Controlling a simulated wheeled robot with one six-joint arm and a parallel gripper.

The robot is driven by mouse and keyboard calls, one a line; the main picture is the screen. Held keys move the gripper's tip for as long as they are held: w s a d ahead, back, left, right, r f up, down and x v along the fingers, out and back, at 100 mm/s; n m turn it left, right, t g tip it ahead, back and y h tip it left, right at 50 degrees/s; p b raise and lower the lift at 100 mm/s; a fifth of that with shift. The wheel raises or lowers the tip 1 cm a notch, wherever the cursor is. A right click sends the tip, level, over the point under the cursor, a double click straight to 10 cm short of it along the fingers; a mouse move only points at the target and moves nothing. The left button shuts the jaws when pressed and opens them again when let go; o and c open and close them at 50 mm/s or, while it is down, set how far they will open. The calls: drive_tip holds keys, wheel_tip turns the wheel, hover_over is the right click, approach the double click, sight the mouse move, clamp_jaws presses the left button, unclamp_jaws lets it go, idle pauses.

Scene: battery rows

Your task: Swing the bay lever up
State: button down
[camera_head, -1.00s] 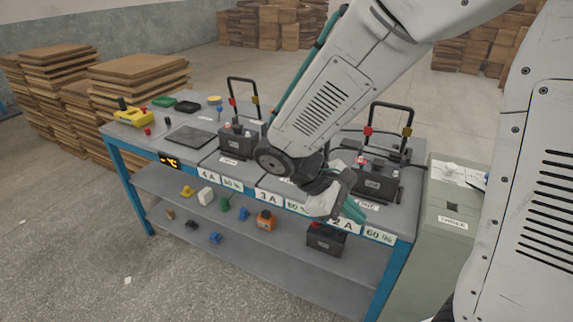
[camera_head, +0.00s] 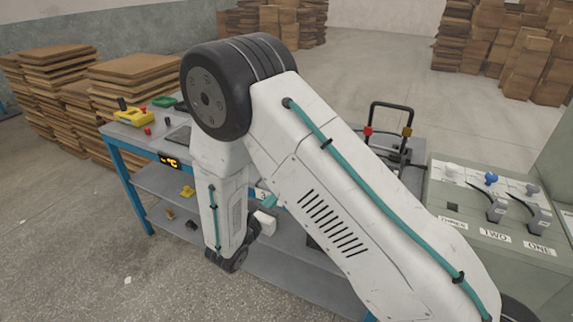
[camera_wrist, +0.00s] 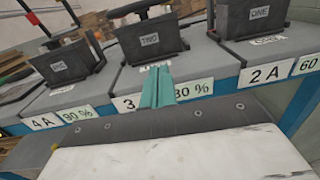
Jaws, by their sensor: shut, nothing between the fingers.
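My gripper (camera_wrist: 157,88) has teal fingers, pressed together and empty. In the wrist view they point at the front edge of the bench, by the 3 A and 80 % labels and in front of the battery marked TWO (camera_wrist: 150,42). They look apart from it. Which part is the bay lever is not clear. The grey cabinet at right carries dark levers, one above TWO (camera_head: 497,209) and one above ONE (camera_head: 541,218). Above THREE is a small dark part (camera_head: 452,206) of unclear shape. A black U-shaped bar (camera_head: 391,106) stands upright on the bench's right bay.
The cabinet (camera_head: 480,262) stands against the bench's right end, with white and blue knobs on top. A battery marked ONE (camera_wrist: 258,15) is right of TWO. The lower shelf (camera_head: 160,183) holds small parts. My arm hides much of the bench. Floor in front is open.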

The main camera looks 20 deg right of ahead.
drive_tip(key=shift+w+a+r+n+t, duration=0.4)
drive_tip(key=shift+w+a+t, duration=0.05)
drive_tip(key=shift+t, duration=0.05)
drive_tip(key=shift+d, duration=0.1)
drive_tip(key=x, duration=1)
drive_tip(key=shift+f, duration=0.15)
wheel_tip(320, 180, up, 3)
drive_tip(key=shift+w+f, duration=0.1)
drive_tip(key=shift+w, duration=0.1)
drive_tip(key=shift+w+d+r, duration=0.1)
drive_tip(key=shift+d+r, duration=0.1)
drive_tip(key=shift+r, duration=0.4)
drive_tip(key=shift+a+r, duration=0.1)
